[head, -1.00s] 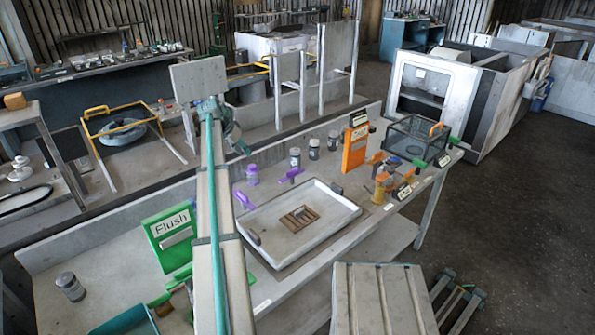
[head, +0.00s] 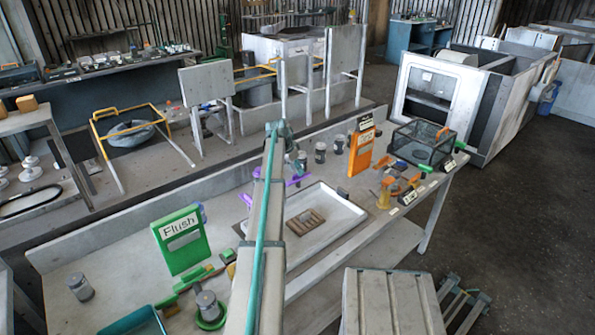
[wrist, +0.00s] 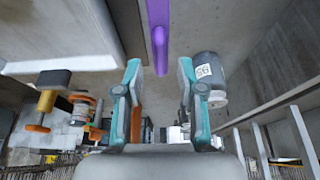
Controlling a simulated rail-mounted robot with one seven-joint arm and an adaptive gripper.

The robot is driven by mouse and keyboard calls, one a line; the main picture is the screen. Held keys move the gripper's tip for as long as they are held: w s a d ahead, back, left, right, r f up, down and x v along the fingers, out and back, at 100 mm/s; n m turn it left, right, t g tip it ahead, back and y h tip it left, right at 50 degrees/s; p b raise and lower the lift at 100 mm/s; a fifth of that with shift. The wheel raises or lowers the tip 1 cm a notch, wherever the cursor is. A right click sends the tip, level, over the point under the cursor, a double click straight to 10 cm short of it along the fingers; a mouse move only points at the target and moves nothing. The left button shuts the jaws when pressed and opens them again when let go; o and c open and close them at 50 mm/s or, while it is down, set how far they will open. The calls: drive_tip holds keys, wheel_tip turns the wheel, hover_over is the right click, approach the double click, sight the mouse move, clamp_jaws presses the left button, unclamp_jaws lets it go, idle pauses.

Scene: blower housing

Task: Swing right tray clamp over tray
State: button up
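The white tray (head: 352,212) lies on the bench with a brown slotted block (head: 305,222) in it. A purple clamp bar (head: 298,181) shows by its back edge, partly hidden by my arm. Another purple piece (head: 246,200) is at the tray's left. In the wrist view a purple bar (wrist: 158,32) points in from the top, its end lying between my fingertips in the picture. My gripper (wrist: 159,68) is open, with a gap on both sides of the bar; I cannot tell the depth between them. The tray's rim (wrist: 62,64) is at left there.
A grey labelled jar (wrist: 207,72) is just right of my right finger. Several jars (head: 320,152) stand behind the tray. An orange holder (head: 361,150), a mesh basket (head: 423,143) and a yellow bottle (head: 384,194) are to the right. A green Flush holder (head: 181,240) stands left.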

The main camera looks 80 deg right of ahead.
sight(298, 180)
drive_tip(key=shift+x, duration=1.25)
drive_tip(key=shift+c, duration=0.3)
clamp_jaws()
